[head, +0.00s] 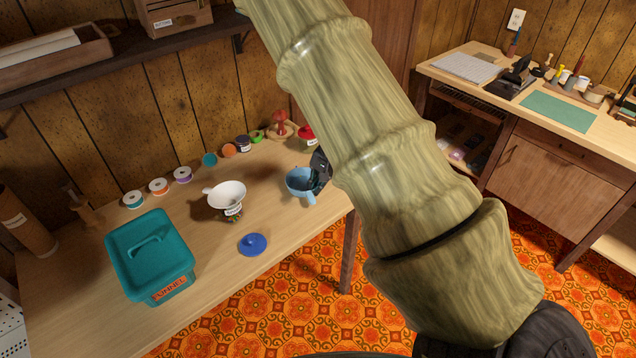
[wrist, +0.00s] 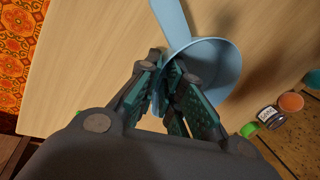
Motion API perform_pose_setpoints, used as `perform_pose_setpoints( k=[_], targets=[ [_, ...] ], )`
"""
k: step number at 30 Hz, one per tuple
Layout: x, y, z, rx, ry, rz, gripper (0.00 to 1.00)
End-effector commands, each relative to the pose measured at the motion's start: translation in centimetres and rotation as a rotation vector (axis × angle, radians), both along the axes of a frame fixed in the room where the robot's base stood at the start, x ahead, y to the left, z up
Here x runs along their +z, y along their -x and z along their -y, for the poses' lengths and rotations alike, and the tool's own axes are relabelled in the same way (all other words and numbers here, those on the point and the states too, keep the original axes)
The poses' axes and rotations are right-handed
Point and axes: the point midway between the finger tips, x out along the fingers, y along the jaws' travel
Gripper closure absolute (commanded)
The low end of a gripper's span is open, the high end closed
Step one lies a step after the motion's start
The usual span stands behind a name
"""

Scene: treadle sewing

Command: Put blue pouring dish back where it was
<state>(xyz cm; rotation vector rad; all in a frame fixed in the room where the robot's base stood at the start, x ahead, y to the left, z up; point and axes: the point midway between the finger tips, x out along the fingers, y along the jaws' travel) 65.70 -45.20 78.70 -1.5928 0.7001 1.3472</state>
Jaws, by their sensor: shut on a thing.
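The blue pouring dish (head: 302,184) is a light blue cup shape with a handle-like arm, near the right end of the wooden table in the head view. It also shows in the wrist view (wrist: 228,62), its long arm pointing up the picture. My gripper (wrist: 172,78) is shut on the dish's wall, with one finger inside the rim and one outside. In the head view my gripper (head: 321,168) is at the dish's right side, partly hidden by my arm. I cannot tell whether the dish touches the table.
A white dish (head: 227,194) and a dark blue disc (head: 252,244) are left of it. A teal lidded box (head: 150,255) stands farther left. Several small spools and jars line the wall, with a red item (head: 280,123) at the back. The table's front edge is close.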

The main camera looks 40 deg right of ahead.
Motion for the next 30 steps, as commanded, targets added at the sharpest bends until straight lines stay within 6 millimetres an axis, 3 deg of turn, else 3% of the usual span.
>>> perform_pose_setpoints(
  k=[5,6,9,20,30],
  targets=[
    [0.0,0.0,0.0,0.0,0.0,0.0,1.0],
    [0.0,0.0,0.0,0.0,0.0,0.0,0.86],
    [0.0,0.0,0.0,0.0,0.0,0.0,0.7],
    [0.2,0.0,0.0,-0.001,-0.001,0.001,0.7],
    [3.2,0.7,0.4,-0.001,-0.001,0.004,0.7]
  ],
)
